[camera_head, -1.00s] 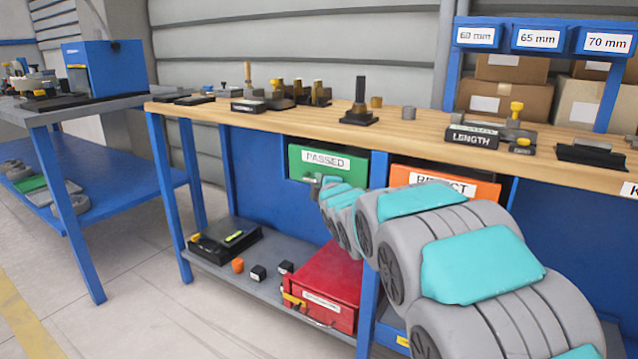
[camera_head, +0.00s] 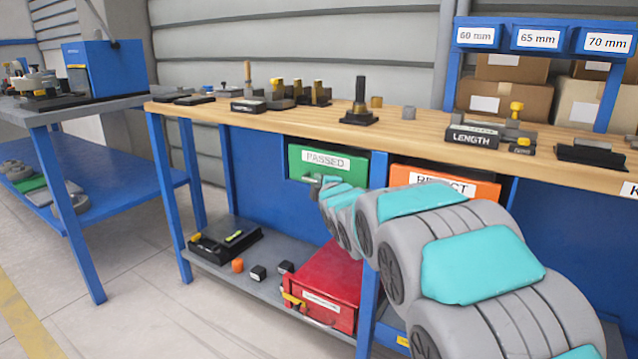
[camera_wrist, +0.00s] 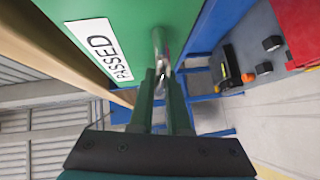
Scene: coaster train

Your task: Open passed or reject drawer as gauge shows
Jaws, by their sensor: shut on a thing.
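The green PASSED drawer (camera_head: 310,165) is under the wooden bench top and shows large in the wrist view (camera_wrist: 150,20). My gripper (camera_wrist: 161,85) is shut on its metal handle (camera_wrist: 159,45). In the head view my gripper (camera_head: 318,184) is small, at the lower part of the green front, and my arm partly hides it. I cannot tell whether the drawer stands out from the bench. The orange REJECT drawer (camera_head: 455,182) is to the right, partly behind my arm. A gauge block marked LENGTH (camera_head: 472,138) stands on the bench; its reading is too small to tell.
A red case (camera_head: 325,280), a black tray (camera_head: 225,243) and small blocks (camera_head: 258,272) lie on the lower shelf. A blue bench leg (camera_head: 370,310) stands near my arm. The floor in front at the left is clear.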

